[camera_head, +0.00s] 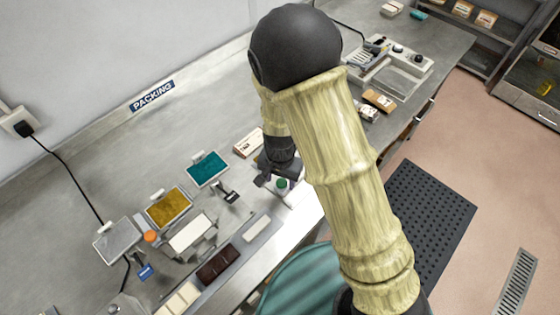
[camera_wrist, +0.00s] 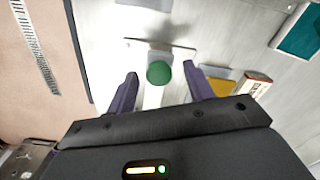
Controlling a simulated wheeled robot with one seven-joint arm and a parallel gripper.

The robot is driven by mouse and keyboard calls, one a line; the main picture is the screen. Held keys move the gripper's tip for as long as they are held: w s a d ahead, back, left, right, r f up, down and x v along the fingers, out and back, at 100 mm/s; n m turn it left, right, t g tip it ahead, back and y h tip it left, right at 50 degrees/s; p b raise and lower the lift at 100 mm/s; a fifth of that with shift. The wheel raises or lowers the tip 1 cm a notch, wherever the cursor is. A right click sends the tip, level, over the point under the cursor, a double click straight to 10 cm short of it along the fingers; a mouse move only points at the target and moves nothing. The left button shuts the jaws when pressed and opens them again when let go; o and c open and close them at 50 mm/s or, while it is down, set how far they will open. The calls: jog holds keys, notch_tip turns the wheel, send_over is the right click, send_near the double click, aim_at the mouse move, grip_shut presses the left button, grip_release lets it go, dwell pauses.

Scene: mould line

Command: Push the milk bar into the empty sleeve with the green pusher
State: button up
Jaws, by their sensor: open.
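The green pusher's round knob (camera_head: 282,184) stands near the bench's front edge, beside my gripper (camera_head: 270,180). In the wrist view the green knob (camera_wrist: 158,73) shows between the two fingertips of my gripper (camera_wrist: 160,80), with a gap on each side. My gripper is open and holds nothing. A dark brown bar (camera_head: 218,263) lies in a long grey rail at the bench front; I cannot tell whether it is the milk bar. A pale block (camera_head: 257,228) lies further along the rail; I cannot tell whether it is the empty sleeve. My arm hides part of the bench.
Cream bars (camera_head: 178,300) lie at the near end of the rail. Teal (camera_head: 207,168), gold (camera_head: 169,207) and grey (camera_head: 118,241) trays stand behind it, with a white slab (camera_head: 191,232). A small box (camera_head: 248,143) stands behind my gripper. A black floor mat (camera_head: 432,215) lies right.

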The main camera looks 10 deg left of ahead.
aim_at(281, 183)
notch_tip(281, 183, up, 17)
dwell(0.4)
jog(key=shift+f, duration=0.1)
dwell(0.4)
jog(key=s+d+n+t, duration=0.1)
jog(key=s+d, duration=0.1)
jog(key=d, duration=0.8)
jog(key=s+d+n+t, duration=0.1)
jog(key=s+d, duration=0.1)
jog(key=d, duration=0.8)
jog(key=shift+d+f+n+t, duration=0.2)
jog(key=shift+d+n+t, duration=0.1)
jog(key=shift+d+n, duration=0.1)
